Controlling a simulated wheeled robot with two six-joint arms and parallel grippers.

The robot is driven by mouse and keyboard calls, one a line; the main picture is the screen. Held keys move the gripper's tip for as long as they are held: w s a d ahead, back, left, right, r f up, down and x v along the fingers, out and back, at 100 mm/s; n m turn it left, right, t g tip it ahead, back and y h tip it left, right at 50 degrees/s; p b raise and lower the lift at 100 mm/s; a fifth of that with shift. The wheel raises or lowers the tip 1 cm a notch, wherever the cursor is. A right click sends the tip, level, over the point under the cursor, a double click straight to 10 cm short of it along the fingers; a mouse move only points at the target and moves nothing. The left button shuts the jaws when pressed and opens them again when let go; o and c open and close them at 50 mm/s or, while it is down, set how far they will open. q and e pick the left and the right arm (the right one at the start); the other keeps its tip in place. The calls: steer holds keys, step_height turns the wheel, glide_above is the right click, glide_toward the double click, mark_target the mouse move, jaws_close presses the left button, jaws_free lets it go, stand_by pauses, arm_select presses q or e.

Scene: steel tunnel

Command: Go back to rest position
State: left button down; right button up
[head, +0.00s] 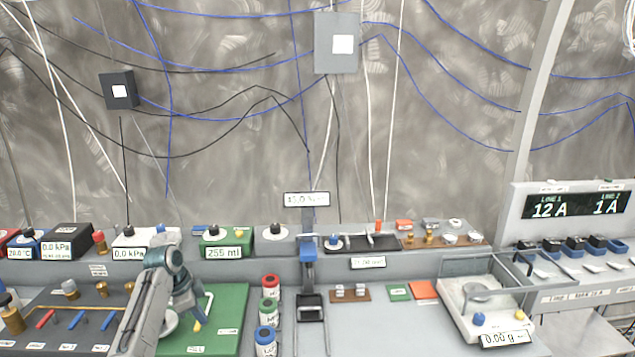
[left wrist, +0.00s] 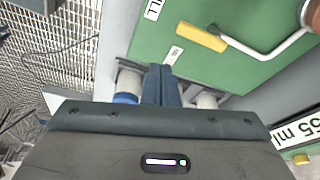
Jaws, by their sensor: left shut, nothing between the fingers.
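My left arm comes in from the lower left in the head view and bends over at its top. My left gripper (head: 188,302) points down over the green board (head: 228,300), partly hidden by its own arm. In the left wrist view its two dark fingers (left wrist: 161,85) are together with nothing between them. Past them are the green board (left wrist: 250,75), a yellow-ended white handle (left wrist: 203,36) and parts of white bottles. I cannot tell whether the fingers touch anything. My right gripper is in neither view.
Bottles with red (head: 270,281), green (head: 268,305) and blue (head: 265,334) caps stand right of the green board. A stand with a blue part (head: 308,250) rises beyond them. A scale (head: 487,300) is at the right. The grey bench between them is mostly clear.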

arm_select(q)
steer(key=s+d+f+n+y, duration=0.15)
steer(key=s+f, duration=0.25)
steer(key=s, duration=0.4)
steer(key=s+d+f+n+t, duration=0.1)
steer(key=s+d+f+n, duration=0.15)
steer(key=s+f, duration=0.4)
steer(key=s+d+f+n+y, duration=0.1)
steer(key=s+f+n, duration=0.1)
steer(key=s, duration=0.7)
steer(key=s+d+r+n+t+y, duration=0.1)
steer(key=s+r+n, duration=0.2)
steer(key=s, duration=0.8)
steer(key=s+d+r+n+y, duration=0.1)
steer(key=s+r+n, duration=0.15)
steer(key=s, duration=0.85)
step_height(320, 180, down, 29)
steer(key=w+a+g+b, duration=0.1)
steer(key=a, duration=0.2)
steer(key=s+a+f+n+g+b, duration=0.1)
steer(key=s+f, duration=1.8)
steer(key=f, duration=0.3)
steer(key=shift+s+f+h, duration=0.15)
steer(key=shift+f+h, duration=0.05)
steer(key=shift+h, duration=0.15)
